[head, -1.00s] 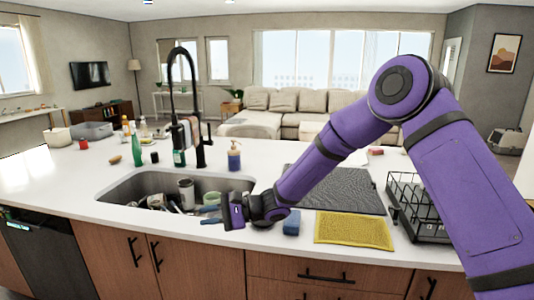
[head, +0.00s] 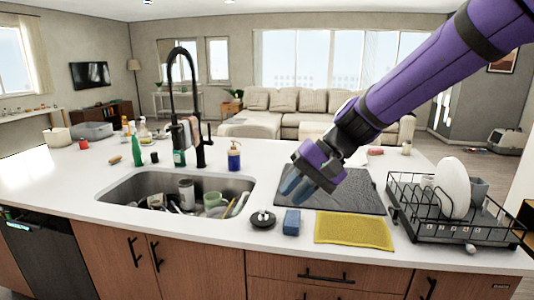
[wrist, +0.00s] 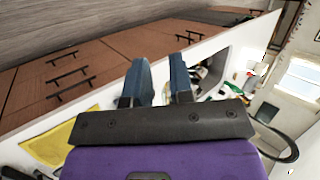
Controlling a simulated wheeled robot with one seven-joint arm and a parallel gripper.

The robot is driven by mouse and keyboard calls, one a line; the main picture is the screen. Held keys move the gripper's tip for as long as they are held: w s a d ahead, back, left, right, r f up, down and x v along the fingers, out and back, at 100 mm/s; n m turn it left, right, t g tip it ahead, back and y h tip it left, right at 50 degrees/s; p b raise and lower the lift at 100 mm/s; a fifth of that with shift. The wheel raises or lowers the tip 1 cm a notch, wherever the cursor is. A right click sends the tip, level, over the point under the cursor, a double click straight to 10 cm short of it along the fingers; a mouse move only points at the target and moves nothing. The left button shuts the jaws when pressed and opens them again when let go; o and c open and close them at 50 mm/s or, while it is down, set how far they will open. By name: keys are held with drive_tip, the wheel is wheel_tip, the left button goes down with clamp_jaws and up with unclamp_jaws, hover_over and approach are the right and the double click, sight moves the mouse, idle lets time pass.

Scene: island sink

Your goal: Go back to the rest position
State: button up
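My gripper (head: 294,186) is purple with blue fingers and is raised above the counter, over the left part of the dark drying mat in the head view. In the wrist view my gripper (wrist: 160,82) shows its two blue fingers apart with nothing between them. My arm comes in from the upper right of the head view.
The sink (head: 150,187) holds several dishes. A black faucet (head: 198,145) and soap bottle (head: 234,157) stand behind it. A drain plug (head: 262,219), blue sponge (head: 292,221), yellow cloth (head: 352,231), dark mat (head: 345,195) and dish rack (head: 450,232) with a white plate are on the counter.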

drive_tip(key=s+d+r+t+h, duration=0.3)
drive_tip(key=s+d, duration=0.6)
drive_tip(key=d, duration=0.3)
drive_tip(key=s+d+r+t+h, duration=0.3)
drive_tip(key=s+d+h, duration=0.2)
drive_tip(key=s+d, duration=0.4)
drive_tip(key=d, duration=0.3)
drive_tip(key=shift+s+d, duration=0.25)
drive_tip(key=shift+d, duration=0.15)
drive_tip(key=shift+r, duration=0.1)
